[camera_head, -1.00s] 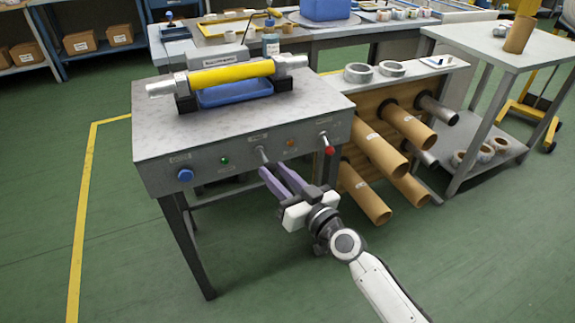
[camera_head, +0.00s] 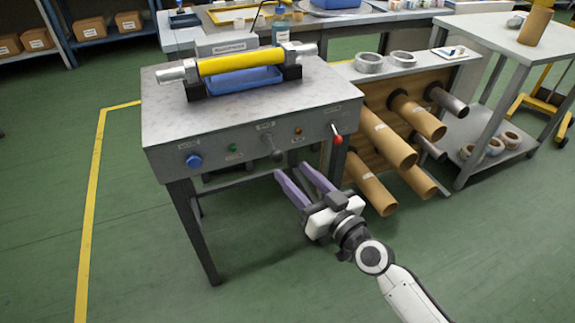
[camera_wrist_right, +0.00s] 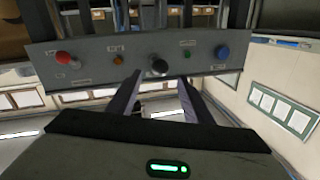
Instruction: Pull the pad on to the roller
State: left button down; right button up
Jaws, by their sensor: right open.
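A yellow roller (camera_head: 235,63) lies across dark supports on top of the grey machine table. A blue tray-like piece (camera_head: 240,80), possibly the pad, sits below it. The front panel (camera_head: 215,143) carries a dark-knobbed lever (camera_head: 276,155) in its middle, which also shows in the wrist view (camera_wrist_right: 157,67). My right gripper (camera_head: 291,169) is open and empty, its purple fingers pointing at the panel. In the wrist view its fingertips (camera_wrist_right: 160,82) are apart, with the knob beyond the gap and apparently clear of them. My left gripper is out of view.
A blue button (camera_head: 194,161), a green button (camera_head: 233,148), an orange light (camera_head: 298,131) and a red-knobbed lever (camera_head: 337,140) are on the panel. Cardboard tubes (camera_head: 388,137) stick out on the right near my arm. Green floor in front is free.

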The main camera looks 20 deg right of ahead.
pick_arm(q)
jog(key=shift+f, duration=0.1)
pick_arm(e)
jog(key=v, duration=0.5)
jog(key=shift+s, duration=0.1)
pick_arm(q)
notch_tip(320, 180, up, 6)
jog(key=p, duration=0.8)
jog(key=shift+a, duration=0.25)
pick_arm(e)
jog(key=s+a+f+g+h, duration=0.1)
jog(key=s+f+g, duration=0.3)
jog(key=s, duration=0.6)
jog(key=s+a+f+g+h, duration=0.1)
jog(key=s+f+g, duration=0.3)
jog(key=s+f, duration=0.5)
jog(key=shift+s+n+g+h, duration=0.3)
jog(key=shift+s+n+h, duration=0.15)
jog(key=shift+s, duration=0.45)
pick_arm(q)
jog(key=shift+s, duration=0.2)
pick_arm(e)
jog(key=shift+a+f, duration=0.1)
jog(key=shift+a, duration=0.05)
